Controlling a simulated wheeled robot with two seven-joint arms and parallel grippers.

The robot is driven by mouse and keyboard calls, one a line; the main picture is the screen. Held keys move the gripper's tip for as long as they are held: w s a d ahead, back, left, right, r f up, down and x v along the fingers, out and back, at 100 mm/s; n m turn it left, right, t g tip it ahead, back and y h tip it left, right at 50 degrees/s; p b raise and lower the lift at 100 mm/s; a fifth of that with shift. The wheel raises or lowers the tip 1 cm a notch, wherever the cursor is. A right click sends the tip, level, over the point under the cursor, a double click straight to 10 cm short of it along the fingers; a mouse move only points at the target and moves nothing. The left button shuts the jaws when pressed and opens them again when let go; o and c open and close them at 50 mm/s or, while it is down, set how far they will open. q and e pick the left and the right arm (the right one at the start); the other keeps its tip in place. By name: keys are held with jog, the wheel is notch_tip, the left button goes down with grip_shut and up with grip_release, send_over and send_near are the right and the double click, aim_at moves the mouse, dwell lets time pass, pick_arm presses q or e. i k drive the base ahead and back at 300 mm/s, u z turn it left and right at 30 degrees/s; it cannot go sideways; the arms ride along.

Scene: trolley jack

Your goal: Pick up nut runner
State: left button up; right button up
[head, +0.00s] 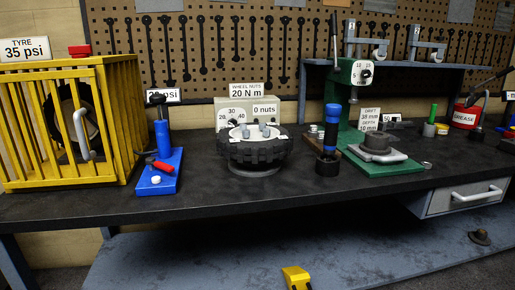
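What looks like the nut runner (329,142) stands upright on the dark bench, right of the wheel. It has a blue top, a dark middle with a blue band, and a wide black lower end. Nothing holds it. The wheel (255,153) lies flat on a low round stand, with a light hub and studs on top. Behind it is a gauge panel with the signs "WHEEL NUTS 20 N m" and "0 nuts". Neither of my grippers shows in the head view.
A green press (346,108) stands close to the tool's right. A yellow cage (118,115) and a blue-based pump (162,140) stand left. A drawer (466,196) hangs under the right side. A yellow object (296,278) is cut off below. The bench front is clear.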

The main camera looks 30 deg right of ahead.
aim_at(333, 111)
jog(key=z, duration=0.2)
jog(key=i, duration=0.8)
jog(key=z, duration=0.85)
